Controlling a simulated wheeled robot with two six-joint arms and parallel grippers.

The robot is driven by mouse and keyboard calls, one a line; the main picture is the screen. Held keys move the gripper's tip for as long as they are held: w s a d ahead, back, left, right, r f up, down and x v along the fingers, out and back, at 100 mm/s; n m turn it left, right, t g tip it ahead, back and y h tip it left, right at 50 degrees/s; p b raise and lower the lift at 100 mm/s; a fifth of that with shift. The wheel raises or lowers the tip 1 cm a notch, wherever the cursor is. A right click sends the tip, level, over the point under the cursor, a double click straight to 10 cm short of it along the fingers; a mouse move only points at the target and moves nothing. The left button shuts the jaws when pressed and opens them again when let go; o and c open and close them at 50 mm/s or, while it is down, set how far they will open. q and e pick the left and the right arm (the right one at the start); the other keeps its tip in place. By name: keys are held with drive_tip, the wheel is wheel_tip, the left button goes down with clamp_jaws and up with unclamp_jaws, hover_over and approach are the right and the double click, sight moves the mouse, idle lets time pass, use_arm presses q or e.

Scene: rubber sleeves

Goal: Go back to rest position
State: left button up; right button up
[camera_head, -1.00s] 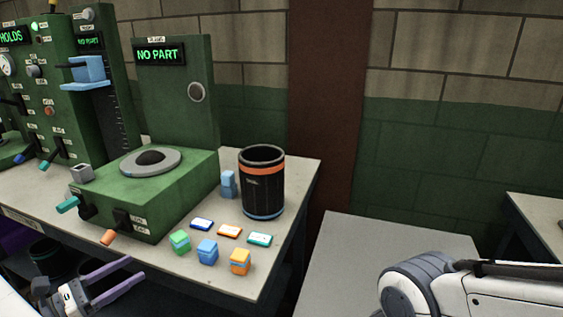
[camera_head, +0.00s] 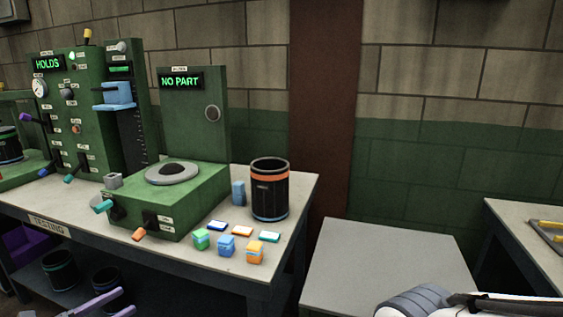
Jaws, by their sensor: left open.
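My left gripper (camera_head: 97,304) is at the bottom left of the head view, low in front of the testing bench (camera_head: 226,262). Its purple fingers are apart with nothing between them, and it is partly cut off by the lower edge. Part of my right arm (camera_head: 440,303) shows at the bottom right; its gripper is out of frame. A black sleeve with an orange band (camera_head: 270,190) stands upright on the bench, apart from both arms. The green machine beside it (camera_head: 170,200) has a display (camera_head: 181,81) reading NO PART.
Another green panel (camera_head: 75,110) reads HOLDS. Dark cylinders (camera_head: 60,269) stand on the lower shelf. A bare grey surface (camera_head: 385,262) lies to the right.

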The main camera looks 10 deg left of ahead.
use_arm(q)
drive_tip(key=w+d+r+m+g+h+p, duration=0.1)
drive_tip(key=d+r+m+g+h+p, duration=0.15)
drive_tip(key=d+m+g, duration=0.8)
drive_tip(key=d+r+m+g+h+p, duration=0.1)
drive_tip(key=d+r+m+g, duration=0.35)
drive_tip(key=d, duration=1.15)
drive_tip(key=s+d+r+m+y+p, duration=0.2)
drive_tip(key=s+d+m+y, duration=0.3)
drive_tip(key=m, duration=0.6)
drive_tip(key=s+d+r+m+y+p, duration=0.2)
drive_tip(key=s+d+m+y, duration=0.4)
drive_tip(key=m, duration=0.6)
drive_tip(key=shift+s+d+r+g+p, duration=0.15)
drive_tip(key=shift+s+d+g+p, duration=0.35)
drive_tip(key=shift+s+d, duration=0.55)
use_arm(e)
wheel_tip(320, 180, up, 9)
drive_tip(key=shift+s+f, duration=0.2)
drive_tip(key=shift+s, duration=0.15)
